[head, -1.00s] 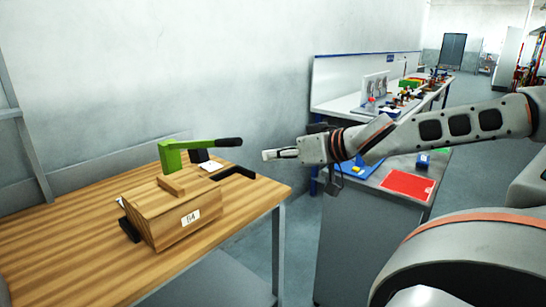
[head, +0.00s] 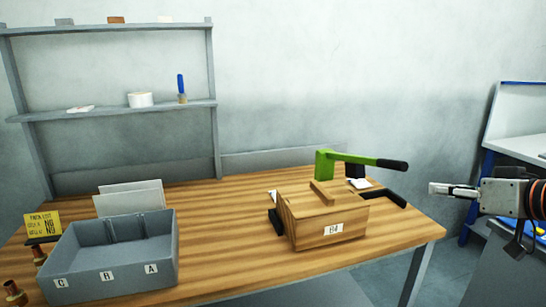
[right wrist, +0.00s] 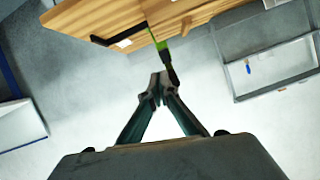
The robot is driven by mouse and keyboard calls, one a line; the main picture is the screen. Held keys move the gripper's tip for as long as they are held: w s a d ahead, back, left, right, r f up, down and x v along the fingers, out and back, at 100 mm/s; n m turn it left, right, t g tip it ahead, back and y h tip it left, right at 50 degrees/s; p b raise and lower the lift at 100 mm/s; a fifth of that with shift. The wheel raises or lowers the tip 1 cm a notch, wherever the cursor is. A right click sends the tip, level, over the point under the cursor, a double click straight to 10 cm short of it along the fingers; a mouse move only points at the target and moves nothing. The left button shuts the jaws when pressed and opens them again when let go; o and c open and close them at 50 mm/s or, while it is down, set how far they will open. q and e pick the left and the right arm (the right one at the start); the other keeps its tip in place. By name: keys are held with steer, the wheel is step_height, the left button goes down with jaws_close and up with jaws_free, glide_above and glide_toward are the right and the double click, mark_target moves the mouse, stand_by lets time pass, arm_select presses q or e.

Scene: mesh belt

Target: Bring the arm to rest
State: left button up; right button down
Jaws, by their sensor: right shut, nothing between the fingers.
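My right gripper (head: 456,190) is at the right of the head view, beyond the right end of the wooden table (head: 220,200). It is shut and empty, with clear air around it. In the right wrist view its fingers (right wrist: 160,85) meet at the tips. A green lever with a black handle (head: 340,158) stands on the table behind a wooden box (head: 310,222) labelled 84 or B4. The lever's black end points towards my right gripper and is apart from it in the head view. My left gripper is not in view.
A grey bin (head: 110,262) with lettered labels stands at the table's front left, near a yellow card (head: 43,222). A grey shelf (head: 120,112) stands behind. A black bracket (head: 385,196) lies near the table's right end. A grey cabinet (head: 495,262) stands at the right.

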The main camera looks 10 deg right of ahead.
steer(key=w+a+f+n+g+y, duration=0.1)
steer(key=w+a+f+n+y, duration=0.15)
steer(key=a+f, duration=0.95)
steer(key=w+a+f+n+y, duration=0.1)
steer(key=a+f+n+y, duration=0.25)
steer(key=a+f, duration=0.8)
steer(key=s+a+f+h, duration=0.1)
steer(key=s+f, duration=0.5)
steer(key=f, duration=0.3)
steer(key=s+a+f+g+h, duration=0.1)
steer(key=s+f+h, duration=0.1)
steer(key=s+f, duration=0.4)
steer(key=s+a+f+h, duration=0.1)
steer(key=s+f, duration=0.5)
steer(key=f, duration=0.7)
steer(key=shift+a+f+m+g+h, duration=0.15)
steer(key=shift+f+m+g+h, duration=0.15)
steer(key=shift+m+h, duration=0.1)
steer(key=shift+s, duration=0.1)
